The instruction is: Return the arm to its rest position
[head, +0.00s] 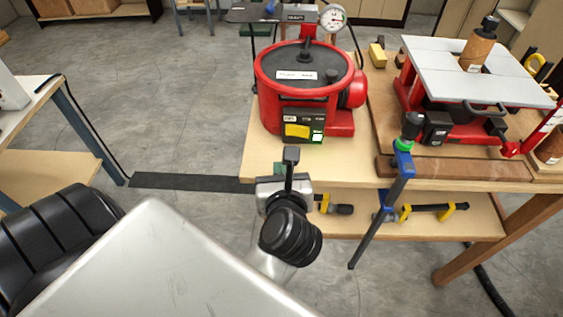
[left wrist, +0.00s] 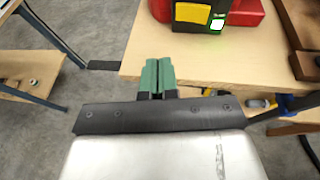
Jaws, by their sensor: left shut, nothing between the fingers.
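My left gripper (head: 258,170) is in the lower middle of the head view, by the front left corner of the workbench. Its wrist and black joint partly cover the fingers there. In the left wrist view its two green fingers (left wrist: 158,76) lie side by side, shut with nothing between them. They appear over the bench's front edge, short of the red machine; whether they touch the bench I cannot tell. My right gripper is in neither view.
The workbench (head: 255,150) carries a red round machine (head: 305,85) with a gauge and, to the right, a red table machine (head: 470,70). A blue-handled clamp (head: 402,165) hangs on its front edge. Clamps lie on the lower shelf (head: 465,228). Open floor (head: 150,110) lies left.

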